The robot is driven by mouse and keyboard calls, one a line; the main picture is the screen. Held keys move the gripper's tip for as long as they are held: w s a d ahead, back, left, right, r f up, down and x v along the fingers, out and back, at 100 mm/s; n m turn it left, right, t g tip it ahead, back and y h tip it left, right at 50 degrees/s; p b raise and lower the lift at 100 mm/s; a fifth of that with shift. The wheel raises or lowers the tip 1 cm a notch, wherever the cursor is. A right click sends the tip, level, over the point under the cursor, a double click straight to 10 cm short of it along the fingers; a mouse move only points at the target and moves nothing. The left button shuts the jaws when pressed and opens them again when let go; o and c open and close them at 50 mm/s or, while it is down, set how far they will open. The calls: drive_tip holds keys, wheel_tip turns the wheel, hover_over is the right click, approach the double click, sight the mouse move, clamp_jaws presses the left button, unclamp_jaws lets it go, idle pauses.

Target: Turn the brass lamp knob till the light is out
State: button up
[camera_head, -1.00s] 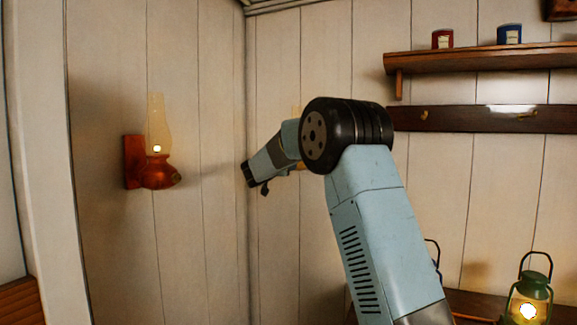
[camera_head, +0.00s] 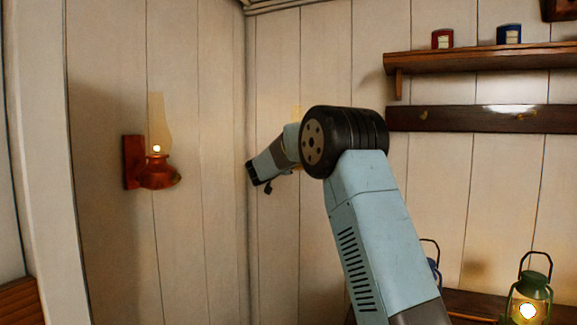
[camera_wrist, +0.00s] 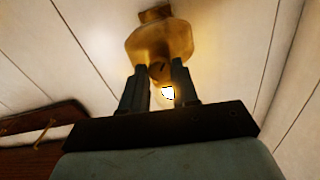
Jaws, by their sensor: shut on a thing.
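The brass lamp (camera_wrist: 160,38) hangs on the pale plank wall and appears upside down in the wrist view. Its flame (camera_wrist: 167,93) glows white between and behind my fingers, so it is lit. My gripper (camera_wrist: 158,70) is shut on the small brass knob (camera_wrist: 159,72) on the lamp's body, with one dark finger on each side. The fingers hide part of the knob. In the head view my arm hides most of this lamp; only a pale yellow bit of its chimney (camera_head: 297,112) shows above the arm.
A second, copper-coloured wall lamp (camera_head: 158,175) is lit on the left wall. A lit green lantern (camera_head: 529,295) stands at lower right, with a blue lantern (camera_head: 433,268) partly behind my arm. A shelf (camera_head: 470,63) with tins and a hook rail (camera_head: 450,118) are right of my elbow.

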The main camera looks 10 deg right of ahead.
drive_tip(key=shift+c, duration=1.4)
drive_tip(key=shift+d, duration=0.15)
clamp_jaws()
